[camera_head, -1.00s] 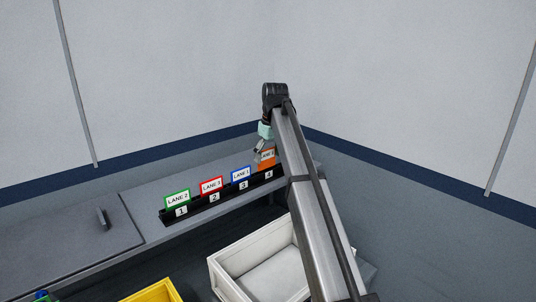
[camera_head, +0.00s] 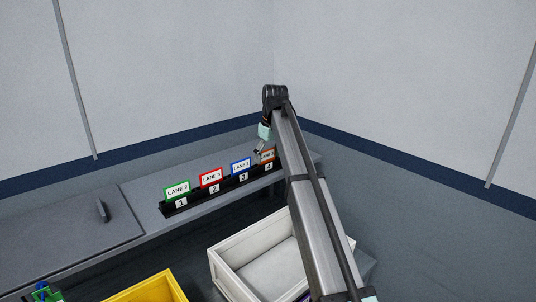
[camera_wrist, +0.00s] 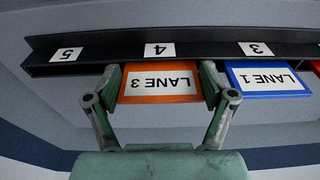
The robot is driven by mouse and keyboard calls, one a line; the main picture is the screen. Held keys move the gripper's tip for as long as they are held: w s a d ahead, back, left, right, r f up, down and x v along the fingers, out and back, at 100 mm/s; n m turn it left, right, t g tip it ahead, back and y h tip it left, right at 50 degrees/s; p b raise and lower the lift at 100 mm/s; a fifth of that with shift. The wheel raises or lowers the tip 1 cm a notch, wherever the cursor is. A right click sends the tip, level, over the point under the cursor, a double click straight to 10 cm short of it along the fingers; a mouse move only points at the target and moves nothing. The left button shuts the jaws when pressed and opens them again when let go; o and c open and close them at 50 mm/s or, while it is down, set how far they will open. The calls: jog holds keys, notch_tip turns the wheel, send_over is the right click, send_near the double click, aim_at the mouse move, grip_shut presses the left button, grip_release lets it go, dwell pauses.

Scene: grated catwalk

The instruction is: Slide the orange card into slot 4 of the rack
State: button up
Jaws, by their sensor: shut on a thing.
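The orange card (camera_head: 267,156), printed LANE 3, stands at the right part of the black rack (camera_head: 222,188) in the head view. In the wrist view the card (camera_wrist: 160,97) is upside down, with its lower edge against the rack, in line with label 4. Whether it is fully seated in the slot I cannot tell. My gripper (camera_wrist: 161,76) is shut on the card's two side edges. In the head view my gripper (camera_head: 262,148) is small and partly hidden by the arm.
Green (camera_head: 177,190), red (camera_head: 210,178) and blue (camera_head: 241,166) cards stand at labels 1, 2 and 3. The blue card (camera_wrist: 268,80) is close beside one finger in the wrist view. A white bin (camera_head: 228,273) and yellow bin (camera_head: 150,288) are below the shelf.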

dwell(0.3)
jog(key=o, duration=0.9)
jog(key=shift+r, duration=0.1)
notch_tip(320, 180, up, 8)
jog(key=p, duration=0.3)
jog(key=shift+p, duration=0.4)
